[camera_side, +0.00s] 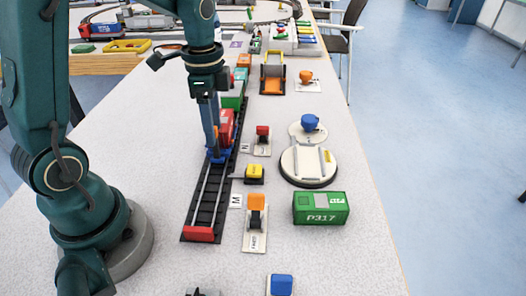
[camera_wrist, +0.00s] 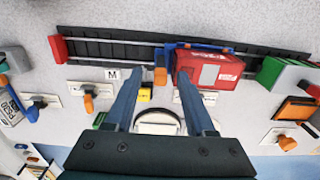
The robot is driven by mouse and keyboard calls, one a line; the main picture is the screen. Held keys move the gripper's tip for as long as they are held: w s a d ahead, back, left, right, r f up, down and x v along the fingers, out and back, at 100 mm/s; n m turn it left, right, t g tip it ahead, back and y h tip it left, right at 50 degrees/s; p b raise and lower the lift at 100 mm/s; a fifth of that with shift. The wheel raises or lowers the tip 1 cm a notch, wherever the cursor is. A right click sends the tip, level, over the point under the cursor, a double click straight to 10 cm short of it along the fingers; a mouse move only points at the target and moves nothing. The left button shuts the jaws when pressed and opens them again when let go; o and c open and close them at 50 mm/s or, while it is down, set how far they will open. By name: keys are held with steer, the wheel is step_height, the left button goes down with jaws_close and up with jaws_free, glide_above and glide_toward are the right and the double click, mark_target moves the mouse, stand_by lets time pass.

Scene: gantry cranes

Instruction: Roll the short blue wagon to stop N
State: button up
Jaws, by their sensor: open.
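The short blue wagon (camera_side: 217,157) stands on the black track (camera_side: 193,214) beside the N label (camera_side: 245,147). It carries a red container (camera_side: 227,127). In the wrist view my gripper (camera_wrist: 160,78) is open, with a small orange-brown block (camera_wrist: 160,74) between the fingertips. Contact cannot be told.
A red stop block (camera_side: 199,234) closes the near track end. A green container (camera_side: 233,98) stands behind the wagon on the line. The M label (camera_side: 236,201), a yellow block (camera_side: 254,171) and an orange-topped stand (camera_side: 256,216) line the right side. A green P317 box (camera_side: 321,208) sits farther right.

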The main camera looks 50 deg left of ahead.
steer(key=shift+r, duration=3.4)
steer(key=shift+d, duration=0.1)
steer(key=s+d+n+t, duration=0.5)
steer(key=s+d+n, duration=0.2)
steer(key=s+n, duration=0.2)
steer(key=shift+s+d+t, duration=0.3)
steer(key=shift+s, duration=0.2)
